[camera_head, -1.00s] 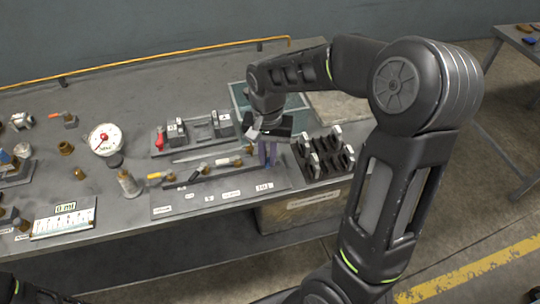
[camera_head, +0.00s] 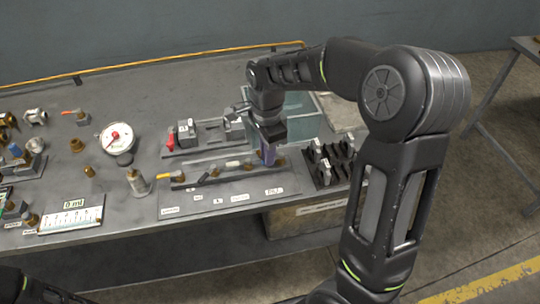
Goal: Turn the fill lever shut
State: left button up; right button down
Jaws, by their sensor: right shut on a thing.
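A valve row (camera_head: 220,176) stands on a grey labelled plate (camera_head: 222,198) near the front edge of the bench. A yellow lever (camera_head: 168,175), a black lever (camera_head: 207,177) and a white lever (camera_head: 233,164) show along it. My right gripper (camera_head: 267,158) reaches down from above onto the right end of the row, behind the rightmost label (camera_head: 275,190). It is shut there on the fill lever, which the fingers mostly hide, so its angle cannot be read. My left gripper is out of view; only a dark arm part shows at the lower left.
A red-handled clamp fixture (camera_head: 188,137) stands behind the row and a glassy tank (camera_head: 300,108) behind my gripper. A dark rack (camera_head: 325,166) is close on the right. A dial gauge (camera_head: 117,138) and a display reading 0 ml (camera_head: 74,204) stand left.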

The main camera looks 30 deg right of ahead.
jog(key=shift+w+d+m, duration=0.1)
jog(key=shift+w+m, duration=0.15)
jog(key=shift+m, duration=0.5)
jog(key=shift+w+m, duration=0.25)
jog(key=shift+m, duration=0.5)
jog(key=c, duration=1.5)
grip_release()
jog(key=shift+o, duration=0.2)
